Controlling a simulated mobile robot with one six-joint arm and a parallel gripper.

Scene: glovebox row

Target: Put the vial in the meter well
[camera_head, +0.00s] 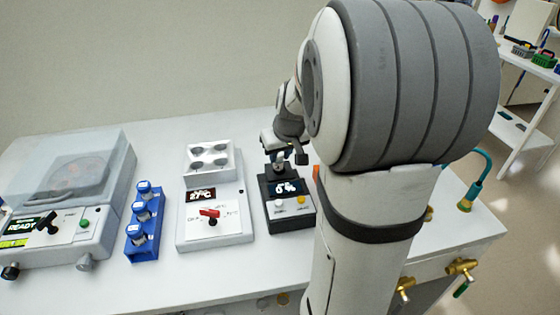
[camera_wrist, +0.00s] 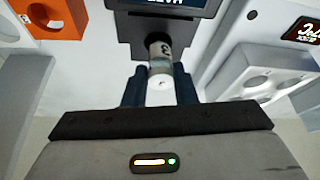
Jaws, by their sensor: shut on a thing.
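My gripper (camera_head: 283,152) is at the far side of the dark meter (camera_head: 290,208), over its rear part. The meter has a lit display and a white and a yellow button. In the wrist view my gripper (camera_wrist: 160,92) is shut on a vial (camera_wrist: 160,62), a small clear cylinder with a marked label, its axis pointing to the meter's dark block (camera_wrist: 125,25). The vial's far end meets or overlaps that block. In the head view the gripper and arm mostly hide the vial.
Left of the meter stands a white heater block (camera_head: 212,205) with a red knob. A blue rack (camera_head: 143,238) holds several blue-capped vials. A lidded machine (camera_head: 68,190) stands far left. An orange object (camera_wrist: 55,15) is close beside the meter. A teal hose (camera_head: 480,178) is at right.

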